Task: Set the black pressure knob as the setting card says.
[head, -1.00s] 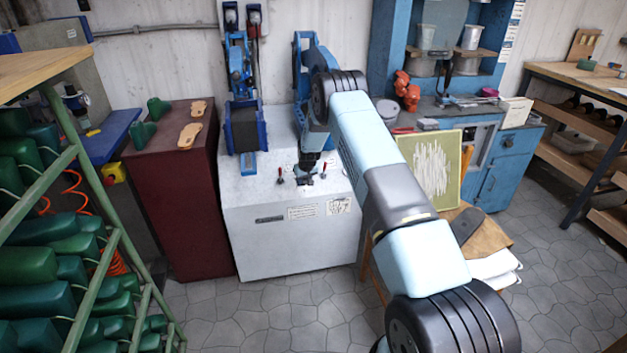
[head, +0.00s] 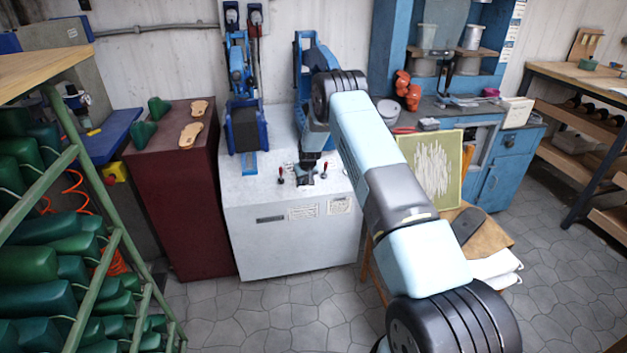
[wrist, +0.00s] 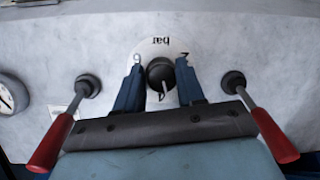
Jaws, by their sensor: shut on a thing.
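The black pressure knob (wrist: 160,74) shows in the wrist view on a round white dial plate (wrist: 161,47). The plate reads "bar", upside down, with a digit partly showing at the left. A white mark on the knob points down in that picture. My gripper (wrist: 159,68) has one blue finger on each side of the knob and is shut on it. In the head view my gripper (head: 304,176) is at the top of the white press cabinet (head: 290,245) and hides the knob. Two paper cards (head: 303,212) (head: 340,205) are on the cabinet front, their text too small to read.
Two red-handled levers (wrist: 52,142) (wrist: 274,135) stand close on either side of my gripper. A round gauge (wrist: 10,93) is at the left of the wrist view. A dark red cabinet (head: 180,215) stands left of the press. The tiled floor (head: 290,310) in front is clear.

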